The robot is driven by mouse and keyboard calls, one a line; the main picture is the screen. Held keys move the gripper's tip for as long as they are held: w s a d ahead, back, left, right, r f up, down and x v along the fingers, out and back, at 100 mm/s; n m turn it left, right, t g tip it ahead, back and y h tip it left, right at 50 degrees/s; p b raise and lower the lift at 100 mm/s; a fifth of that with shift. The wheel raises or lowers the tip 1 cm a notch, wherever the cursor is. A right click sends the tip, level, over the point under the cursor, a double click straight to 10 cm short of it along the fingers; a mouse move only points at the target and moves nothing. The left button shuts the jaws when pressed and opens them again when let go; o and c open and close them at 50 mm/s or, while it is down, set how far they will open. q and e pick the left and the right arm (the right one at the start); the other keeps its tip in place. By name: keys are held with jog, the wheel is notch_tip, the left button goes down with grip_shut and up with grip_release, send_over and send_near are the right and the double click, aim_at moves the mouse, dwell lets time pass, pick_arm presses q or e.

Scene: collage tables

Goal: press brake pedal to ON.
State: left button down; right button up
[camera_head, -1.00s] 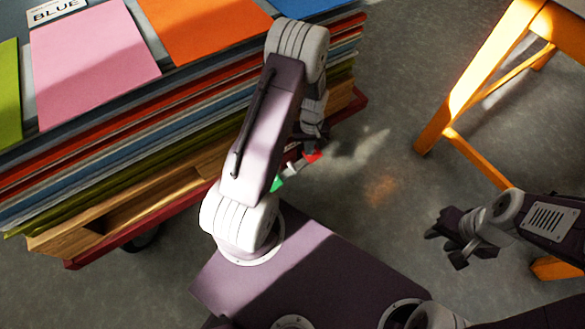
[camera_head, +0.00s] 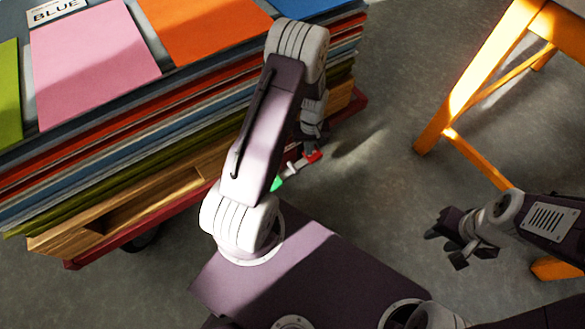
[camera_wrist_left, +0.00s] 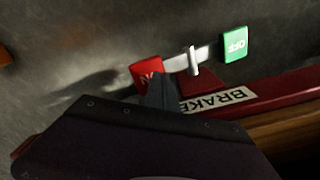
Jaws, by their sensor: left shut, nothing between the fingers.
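The brake pedal is a pale rocker bar (camera_wrist_left: 196,61) with a red ON pad (camera_wrist_left: 146,72) at one end and a green OFF pad (camera_wrist_left: 235,44) at the other. It sits beside the cart's red edge, by a white BRAKE label (camera_wrist_left: 218,99). In the head view the red pad (camera_head: 313,157) and green pad (camera_head: 277,183) show below my left arm. My left gripper (camera_wrist_left: 160,82) is shut and empty, its tip overlapping the red pad in the wrist view; contact is unclear. My right gripper (camera_head: 445,248) is open and empty, far right of the pedal.
A red-edged cart (camera_head: 85,258) carries a stack of coloured sheets (camera_head: 95,60) at the left. An orange-yellow table leg (camera_head: 465,85) stands at the upper right. Grey floor (camera_head: 385,170) lies open between them.

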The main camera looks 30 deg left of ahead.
pick_arm(q)
jog(key=shift+f+b, duration=0.9)
jog(key=shift+f, duration=0.7)
dwell(1.0)
notch_tip(320, 180, up, 7)
jog(key=p, duration=0.7)
jog(key=shift+r+p, duration=0.1)
jog(key=shift+p, duration=0.2)
